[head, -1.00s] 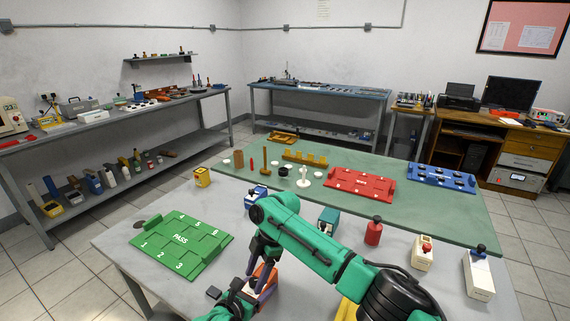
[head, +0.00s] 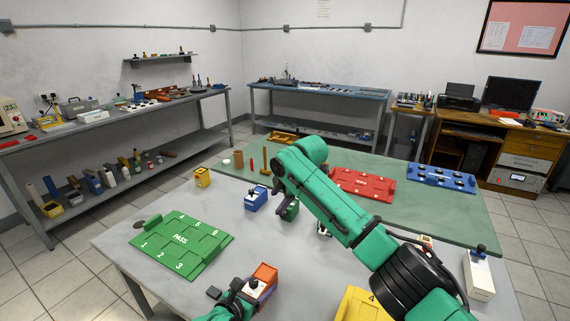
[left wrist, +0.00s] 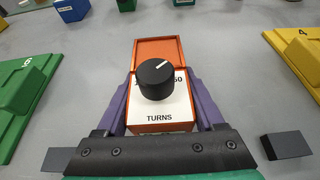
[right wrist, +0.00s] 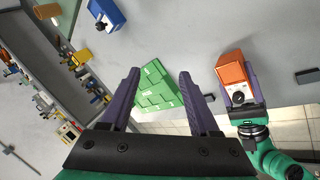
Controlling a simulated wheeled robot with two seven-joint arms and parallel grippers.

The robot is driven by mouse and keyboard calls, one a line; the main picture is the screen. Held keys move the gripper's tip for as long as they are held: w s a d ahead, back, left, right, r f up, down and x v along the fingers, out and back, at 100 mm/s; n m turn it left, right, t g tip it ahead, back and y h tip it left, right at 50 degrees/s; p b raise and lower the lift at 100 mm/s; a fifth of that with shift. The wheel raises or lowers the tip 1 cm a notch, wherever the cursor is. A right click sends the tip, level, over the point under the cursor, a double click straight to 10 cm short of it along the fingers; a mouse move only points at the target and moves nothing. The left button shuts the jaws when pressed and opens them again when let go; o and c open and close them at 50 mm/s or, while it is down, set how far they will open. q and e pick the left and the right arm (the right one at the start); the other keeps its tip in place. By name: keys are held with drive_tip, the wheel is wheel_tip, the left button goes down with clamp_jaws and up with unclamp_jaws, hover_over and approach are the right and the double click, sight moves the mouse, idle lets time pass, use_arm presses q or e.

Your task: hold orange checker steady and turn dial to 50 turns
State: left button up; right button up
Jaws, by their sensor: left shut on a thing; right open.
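The 50 mark (left wrist: 178,79) is partly hidden by the dial. My left gripper (left wrist: 160,110) is shut on the checker, purple fingers on both sides. My right gripper (right wrist: 158,80) is open and empty, apart from the checker; the head view shows it near the blue box, partly hidden by its arm.
A green PASS tray (head: 181,240) lies left of the checker, and a yellow tray (head: 368,304) lies to its right. A blue box (head: 256,199) and a green box (head: 291,210) stand behind. Bare tabletop lies between the checker and these boxes.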

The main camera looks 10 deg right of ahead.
drive_tip(key=w+d+r+t, duration=0.3)
drive_tip(key=w+r+t, duration=0.2)
drive_tip(key=w+r, duration=0.2)
drive_tip(key=shift+r+t+h, duration=0.3)
drive_tip(key=shift+t+h, duration=0.1)
